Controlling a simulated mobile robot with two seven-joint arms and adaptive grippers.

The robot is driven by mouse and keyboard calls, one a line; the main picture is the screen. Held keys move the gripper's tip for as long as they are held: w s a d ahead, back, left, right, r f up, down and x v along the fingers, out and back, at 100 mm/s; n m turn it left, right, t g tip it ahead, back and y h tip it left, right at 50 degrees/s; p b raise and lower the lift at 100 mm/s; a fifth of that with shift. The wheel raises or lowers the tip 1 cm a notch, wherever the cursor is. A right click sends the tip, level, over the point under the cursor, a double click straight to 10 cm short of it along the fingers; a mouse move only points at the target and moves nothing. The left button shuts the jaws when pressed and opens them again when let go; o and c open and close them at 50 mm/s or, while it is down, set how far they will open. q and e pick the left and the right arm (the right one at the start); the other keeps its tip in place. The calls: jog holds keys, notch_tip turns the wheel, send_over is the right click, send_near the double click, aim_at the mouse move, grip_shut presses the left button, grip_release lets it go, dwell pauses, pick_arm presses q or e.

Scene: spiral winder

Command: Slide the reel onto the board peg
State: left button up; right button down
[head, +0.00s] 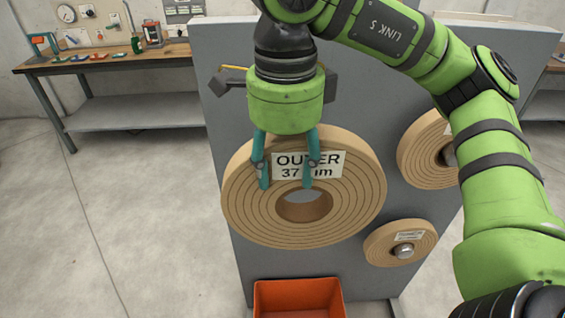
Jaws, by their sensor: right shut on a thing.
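A large tan reel (355,200) with ringed layers and a white label reading "OUTER" faces me in the head view, in front of the grey board (222,130). My right gripper (286,186) comes down from above, its two teal fingers over the upper face of the reel, shut on it. The fingers partly cover the label. A pale grey patch shows in the reel's centre hole; I cannot tell whether it is a peg end or the board behind. I cannot tell whether the reel touches the board. My left gripper is out of view.
A smaller reel (385,245) sits on a metal peg (403,252) at lower right. Another reel (420,165) is at right, partly behind my arm. An orange bin (298,298) stands below. A workbench (110,63) with tools is at far left; the floor between is clear.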

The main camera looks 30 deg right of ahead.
jog(key=shift+w+d, duration=0.35)
jog(key=shift+w, duration=0.05)
jog(key=w, duration=0.1)
jog(key=w+d, duration=0.1)
jog(key=w, duration=0.1)
jog(key=w+d+p, duration=0.1)
jog(key=w, duration=0.1)
jog(key=shift+d+f, duration=0.1)
jog(key=shift+f, duration=0.3)
